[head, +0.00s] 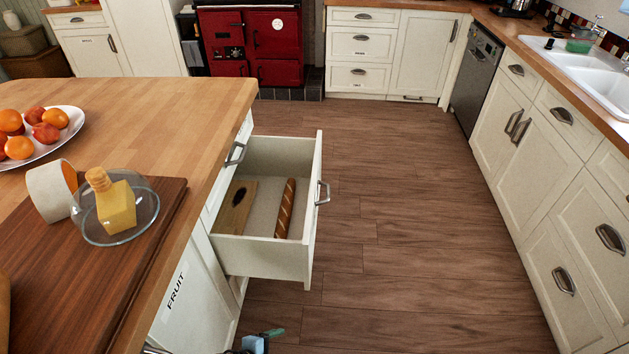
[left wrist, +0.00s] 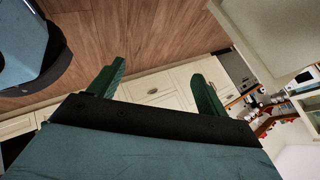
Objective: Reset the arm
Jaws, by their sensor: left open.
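My left gripper (left wrist: 160,69) shows in the left wrist view with its two green fingers apart and nothing between them. Beyond the fingers are floor and cabinet fronts, and no object touches them. In the head view only a small teal and green part of my arm or gripper shows at the bottom edge, left of centre, below the open drawer (head: 267,255). The rest of it is cut off by the frame. My right gripper cannot be made out in either view.
The open drawer sticks out from the island, holding a wooden board (head: 236,207) and a bread loaf (head: 285,208). The island top (head: 150,105) carries a fruit plate (head: 66,127), a cutting board (head: 100,270) and a glass dish (head: 148,222). The floor (head: 420,230) right of the drawer is clear.

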